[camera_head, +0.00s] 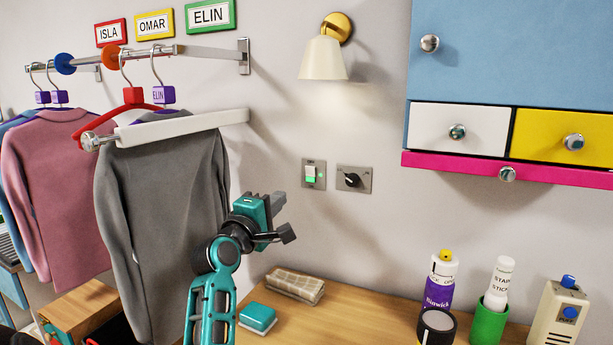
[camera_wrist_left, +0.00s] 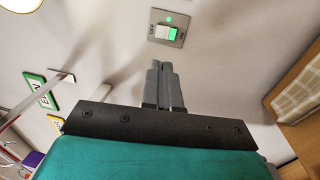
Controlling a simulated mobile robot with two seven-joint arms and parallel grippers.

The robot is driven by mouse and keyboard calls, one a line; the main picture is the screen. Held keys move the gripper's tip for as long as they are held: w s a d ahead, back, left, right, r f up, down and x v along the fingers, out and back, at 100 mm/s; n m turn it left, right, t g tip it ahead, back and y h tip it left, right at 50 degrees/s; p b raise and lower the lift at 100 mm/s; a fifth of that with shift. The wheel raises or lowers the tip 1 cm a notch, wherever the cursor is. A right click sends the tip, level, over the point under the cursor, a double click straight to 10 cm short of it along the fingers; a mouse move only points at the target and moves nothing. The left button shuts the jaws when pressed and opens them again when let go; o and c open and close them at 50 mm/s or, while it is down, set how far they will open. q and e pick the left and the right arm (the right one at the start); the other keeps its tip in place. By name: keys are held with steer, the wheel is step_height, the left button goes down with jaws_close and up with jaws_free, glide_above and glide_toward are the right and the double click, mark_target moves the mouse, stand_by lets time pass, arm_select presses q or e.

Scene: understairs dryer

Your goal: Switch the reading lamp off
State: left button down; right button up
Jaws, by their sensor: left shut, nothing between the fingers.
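The reading lamp (camera_head: 323,58) is a cream shade on a brass wall mount, and it glows on the wall below. Under it is a metal plate with a rocker switch (camera_head: 313,174), white with a green part. In the left wrist view the switch (camera_wrist_left: 167,31) has OFF and ON marks, with a green light lit above it. A second plate beside it carries a black rotary knob (camera_head: 352,180). My left gripper (camera_head: 279,202) is shut and empty, below and left of the switch. In the wrist view its fingertips (camera_wrist_left: 162,67) point towards the switch, apart from it.
Sweaters on hangers (camera_head: 165,180) and a white rail (camera_head: 185,128) are left of my arm. Drawers (camera_head: 460,128) project at upper right.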

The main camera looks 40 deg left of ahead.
mark_target(309, 170)
arm_select(q)
steer(key=x, duration=1.4)
steer(key=shift+w+d+p, duration=0.1)
steer(key=shift+p, duration=0.3)
arm_select(e)
steer(key=shift+r, duration=0.35)
